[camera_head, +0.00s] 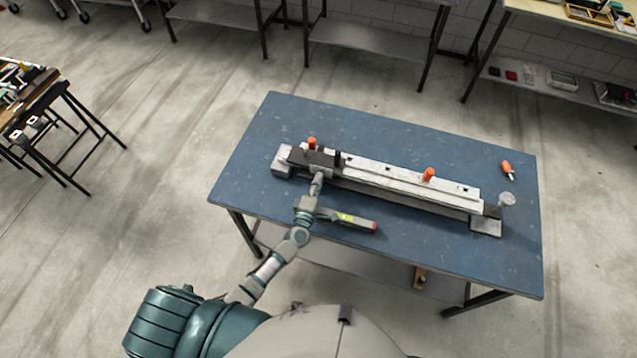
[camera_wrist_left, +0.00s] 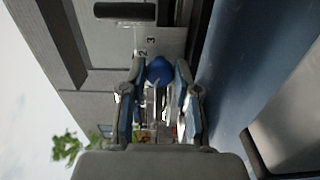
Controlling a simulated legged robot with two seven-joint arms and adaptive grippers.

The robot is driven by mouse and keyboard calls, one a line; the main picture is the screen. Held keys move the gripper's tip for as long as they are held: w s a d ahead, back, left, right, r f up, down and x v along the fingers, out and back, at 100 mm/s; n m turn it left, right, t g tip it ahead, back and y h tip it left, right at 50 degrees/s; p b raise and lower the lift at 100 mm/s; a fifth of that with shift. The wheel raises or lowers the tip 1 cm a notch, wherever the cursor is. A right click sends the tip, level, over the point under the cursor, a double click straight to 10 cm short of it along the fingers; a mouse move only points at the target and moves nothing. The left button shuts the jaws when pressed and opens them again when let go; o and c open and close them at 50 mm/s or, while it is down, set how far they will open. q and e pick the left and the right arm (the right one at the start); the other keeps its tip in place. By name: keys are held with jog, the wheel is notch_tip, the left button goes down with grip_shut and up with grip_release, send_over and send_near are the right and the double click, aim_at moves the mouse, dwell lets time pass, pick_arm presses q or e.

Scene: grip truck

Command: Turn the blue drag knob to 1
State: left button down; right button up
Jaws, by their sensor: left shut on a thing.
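The blue drag knob (camera_wrist_left: 159,71) shows in the left wrist view between the two fingers of my left gripper (camera_wrist_left: 160,88), which is shut on it. A grey panel (camera_wrist_left: 172,42) with the numerals 2 and 3 lies just beyond the knob. No numeral 1 can be made out, and the knob's setting cannot be read. In the head view my left gripper (camera_head: 317,183) is at the front of the left end of the long white and dark device (camera_head: 400,184) on the blue table. The knob is not visible there. My right gripper is not in view.
The device has several orange-topped posts (camera_head: 428,175). A loose orange-handled piece (camera_head: 506,168) lies at the right of the blue table (camera_head: 262,125). The table's front right is clear.

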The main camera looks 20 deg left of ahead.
pick_arm(q)
jog(key=shift+f, duration=0.15)
jog(key=shift+d+m+p, duration=0.2)
jog(key=shift+m+p, duration=0.15)
jog(key=shift+m, duration=0.05)
jog(key=shift+d+m+p, duration=0.15)
jog(key=shift+m+p, duration=0.3)
jog(key=shift+m, duration=0.25)
jog(key=shift+m+p, duration=0.45)
jog(key=shift+m, duration=0.35)
jog(key=m, duration=0.1)
jog(key=m+p, duration=0.1)
jog(key=shift+a+m, duration=0.25)
jog(key=shift+m, duration=0.05)
jog(key=shift+d+m+p, duration=0.1)
jog(key=shift+m+p, duration=0.35)
jog(key=shift+m, duration=0.25)
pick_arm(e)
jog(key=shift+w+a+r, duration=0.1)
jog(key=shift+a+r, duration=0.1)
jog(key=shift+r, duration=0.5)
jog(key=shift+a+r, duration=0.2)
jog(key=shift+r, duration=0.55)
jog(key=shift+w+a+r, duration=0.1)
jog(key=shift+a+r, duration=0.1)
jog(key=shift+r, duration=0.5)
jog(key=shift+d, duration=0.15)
